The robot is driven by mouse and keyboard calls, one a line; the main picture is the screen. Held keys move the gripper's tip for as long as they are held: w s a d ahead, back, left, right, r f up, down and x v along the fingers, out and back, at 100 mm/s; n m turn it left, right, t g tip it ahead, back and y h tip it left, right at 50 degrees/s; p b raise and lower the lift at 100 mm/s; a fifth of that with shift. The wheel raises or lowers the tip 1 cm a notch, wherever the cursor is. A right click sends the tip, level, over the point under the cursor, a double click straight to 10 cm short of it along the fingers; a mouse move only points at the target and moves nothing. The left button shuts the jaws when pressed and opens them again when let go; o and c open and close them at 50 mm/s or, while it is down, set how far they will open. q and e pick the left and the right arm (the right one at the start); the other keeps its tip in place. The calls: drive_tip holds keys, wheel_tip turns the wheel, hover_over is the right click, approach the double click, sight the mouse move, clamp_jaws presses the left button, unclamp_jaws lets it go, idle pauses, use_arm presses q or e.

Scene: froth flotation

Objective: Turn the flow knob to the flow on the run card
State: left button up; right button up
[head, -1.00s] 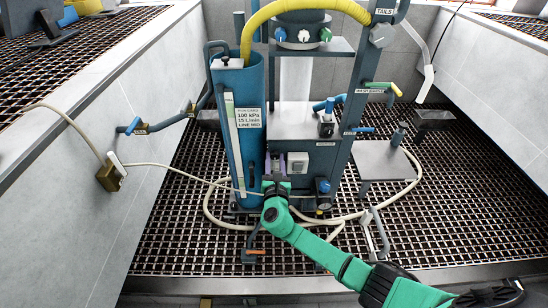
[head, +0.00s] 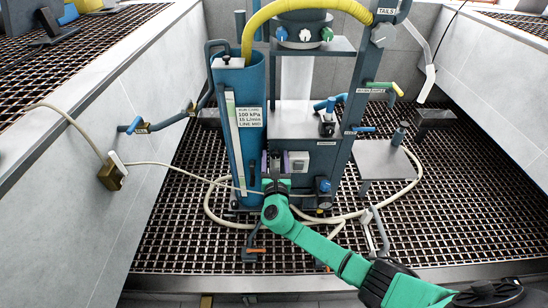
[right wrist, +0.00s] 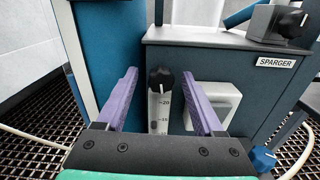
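The flow knob (right wrist: 160,79) is a black round knob with a white pointer mark, on top of a clear scaled flow tube (right wrist: 160,110) marked 20 and 15. My right gripper (right wrist: 162,78) has two purple fingers spread on either side of the knob, with a gap on both sides. In the head view the right gripper (head: 275,158) is low in front of the machine and hides the knob. The run card (head: 250,117) on the blue column reads 100 kPa, 15 L/min, LINE MID. My left gripper is not in view.
A pale switch box (right wrist: 212,105) sits close right of the right finger. The blue column (right wrist: 110,45) stands close on the left. A blue knob (right wrist: 263,158) is at lower right, and a black valve box (right wrist: 283,24) above. A pale hose (head: 215,205) loops over the grating.

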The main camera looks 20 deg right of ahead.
drive_tip(key=shift+s+d+f, duration=0.1)
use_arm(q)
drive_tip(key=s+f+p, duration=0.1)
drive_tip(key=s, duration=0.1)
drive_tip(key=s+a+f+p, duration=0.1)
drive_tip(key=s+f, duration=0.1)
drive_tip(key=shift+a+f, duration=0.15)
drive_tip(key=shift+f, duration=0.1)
use_arm(e)
drive_tip(key=v, duration=1.4)
drive_tip(key=shift+s, duration=0.15)
use_arm(q)
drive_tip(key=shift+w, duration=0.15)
drive_tip(key=shift+p, duration=0.3)
